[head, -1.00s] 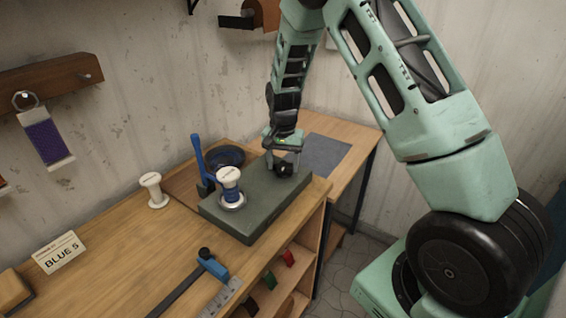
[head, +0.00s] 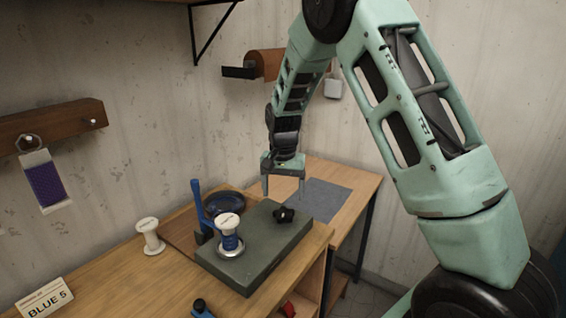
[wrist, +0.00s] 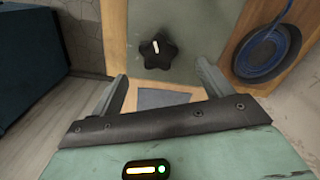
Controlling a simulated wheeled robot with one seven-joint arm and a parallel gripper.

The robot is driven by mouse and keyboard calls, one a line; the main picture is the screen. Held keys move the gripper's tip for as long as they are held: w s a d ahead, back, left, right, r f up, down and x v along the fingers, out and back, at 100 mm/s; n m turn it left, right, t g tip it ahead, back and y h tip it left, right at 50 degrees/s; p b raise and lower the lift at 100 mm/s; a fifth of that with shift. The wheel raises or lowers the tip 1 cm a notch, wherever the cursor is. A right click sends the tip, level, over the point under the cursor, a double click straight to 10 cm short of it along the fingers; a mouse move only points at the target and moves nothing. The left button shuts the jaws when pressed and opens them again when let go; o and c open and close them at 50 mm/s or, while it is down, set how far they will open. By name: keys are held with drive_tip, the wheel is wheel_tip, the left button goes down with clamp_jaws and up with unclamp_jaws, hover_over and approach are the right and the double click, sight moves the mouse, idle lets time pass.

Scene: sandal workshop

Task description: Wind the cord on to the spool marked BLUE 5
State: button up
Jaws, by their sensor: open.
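A white spool (head: 228,220) with some blue cord wound on it stands upright on the grey-green winder block (head: 262,262). A black star-shaped knob (head: 284,214) sits on top of the block near its far right end; the wrist view shows it too (wrist: 157,48), with a white line on it. My gripper (head: 284,194) is open and empty just above the knob, apart from it. Blue cord lies coiled in a dark round dish (head: 224,201) behind the block, also seen in the wrist view (wrist: 266,53). A card reading BLUE 5 (head: 45,298) stands at the lower left.
A blue upright lever (head: 198,208) stands at the block's left. A plain white spool (head: 150,236) stands on the bench left of it. A spool of purple cord (head: 44,183) hangs from a wall rack. A grey mat (head: 322,199) lies clear on the bench at right.

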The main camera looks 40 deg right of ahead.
wheel_tip(320, 180, up, 11)
drive_tip(key=b, duration=0.1)
idle(1.0)
